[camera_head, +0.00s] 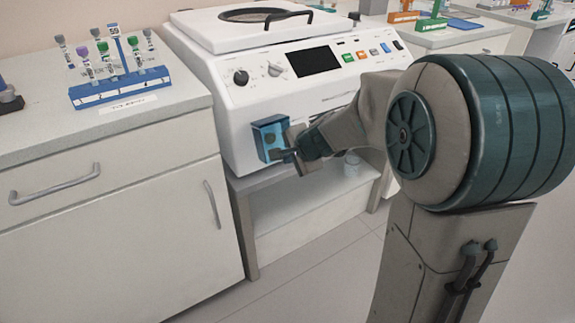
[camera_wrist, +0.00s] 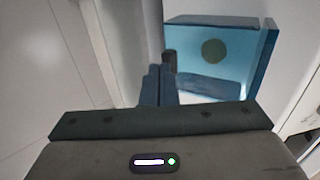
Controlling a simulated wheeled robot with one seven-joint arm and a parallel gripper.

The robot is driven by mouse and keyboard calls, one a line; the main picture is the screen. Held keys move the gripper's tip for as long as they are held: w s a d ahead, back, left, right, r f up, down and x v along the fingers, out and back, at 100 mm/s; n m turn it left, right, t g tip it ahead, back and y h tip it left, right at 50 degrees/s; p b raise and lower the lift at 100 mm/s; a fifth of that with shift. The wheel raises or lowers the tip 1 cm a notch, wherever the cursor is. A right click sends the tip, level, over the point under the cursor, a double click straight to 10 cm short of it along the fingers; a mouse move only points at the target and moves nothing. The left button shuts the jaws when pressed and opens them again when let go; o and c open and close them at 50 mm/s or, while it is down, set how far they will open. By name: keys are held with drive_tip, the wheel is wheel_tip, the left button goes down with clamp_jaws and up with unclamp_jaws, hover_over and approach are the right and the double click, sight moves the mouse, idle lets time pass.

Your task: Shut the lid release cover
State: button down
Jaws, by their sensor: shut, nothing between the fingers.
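The lid release cover (camera_head: 257,141) is blue and stands open at a blue recess low on the front of the white centrifuge (camera_head: 225,95). In the wrist view, the cover appears as a darker blue panel (camera_wrist: 268,62) sticking out along the recess's right side. A round olive button (camera_wrist: 213,51) shows inside the recess. My gripper (camera_head: 284,154) is shut and empty, just in front of the recess's lower right part. In the wrist view, its closed fingers (camera_wrist: 158,84) point at the recess edge opposite the cover. I cannot tell whether they touch it.
The centrifuge's control panel with a screen (camera_head: 313,61) and knobs is above the recess. A counter (camera_head: 120,121) with a blue tube rack (camera_head: 120,88) stands at left. A lower shelf (camera_head: 310,192) is under the centrifuge. The floor in front is clear.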

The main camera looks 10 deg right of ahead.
drive_tip(key=shift+b+x, duration=1.5)
drive_tip(key=shift+x, duration=0.5)
drive_tip(key=shift+s+d+f, duration=0.15)
drive_tip(key=shift+f, duration=0.05)
